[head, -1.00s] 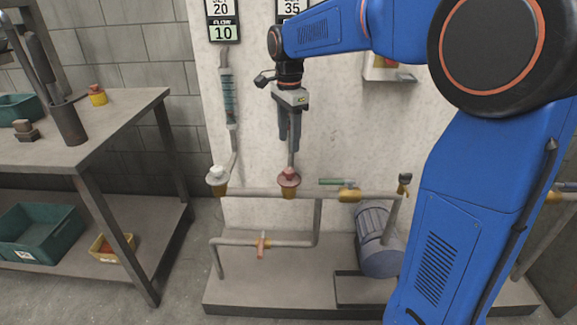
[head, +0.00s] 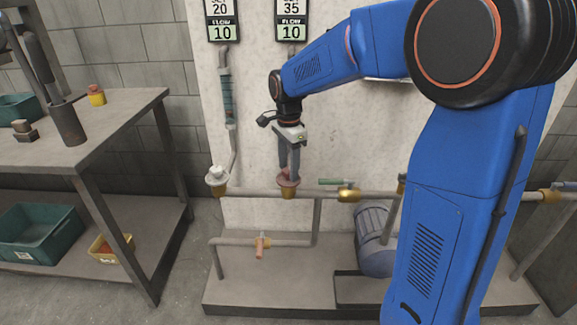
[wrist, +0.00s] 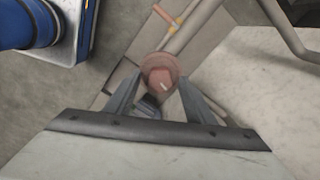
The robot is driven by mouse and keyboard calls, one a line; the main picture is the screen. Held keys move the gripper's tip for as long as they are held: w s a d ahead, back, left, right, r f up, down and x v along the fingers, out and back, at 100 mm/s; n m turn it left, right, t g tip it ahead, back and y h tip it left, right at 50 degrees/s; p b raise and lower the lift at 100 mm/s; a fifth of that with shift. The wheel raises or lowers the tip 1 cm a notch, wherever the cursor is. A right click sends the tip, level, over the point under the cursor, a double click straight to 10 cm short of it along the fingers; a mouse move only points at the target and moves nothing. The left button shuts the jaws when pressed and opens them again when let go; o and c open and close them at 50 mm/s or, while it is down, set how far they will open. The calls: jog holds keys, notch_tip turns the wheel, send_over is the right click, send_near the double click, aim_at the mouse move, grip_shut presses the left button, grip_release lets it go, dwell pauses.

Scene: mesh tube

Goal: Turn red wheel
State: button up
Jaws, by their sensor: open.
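The red wheel (head: 287,179) sits on top of a brass valve on the horizontal pipe, partly hidden behind my fingers in the head view. My gripper (head: 288,168) points down, with its fingertips at about the height of the wheel. In the wrist view the red wheel (wrist: 161,73) shows as a round disc with a lighter hub and a small pale mark. The open fingers of my gripper (wrist: 155,90) are on either side of it. I cannot tell whether they touch it.
A white wheel (head: 217,175) stands on a valve to the left. A green-handled valve (head: 347,190) is to the right on the same pipe. A lower pipe has an orange handle (head: 261,246). A wall panel (head: 255,80) is close behind. A workbench (head: 100,130) stands at left.

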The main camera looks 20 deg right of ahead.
jog(key=c, duration=1.1)
jog(key=shift+o, duration=0.2)
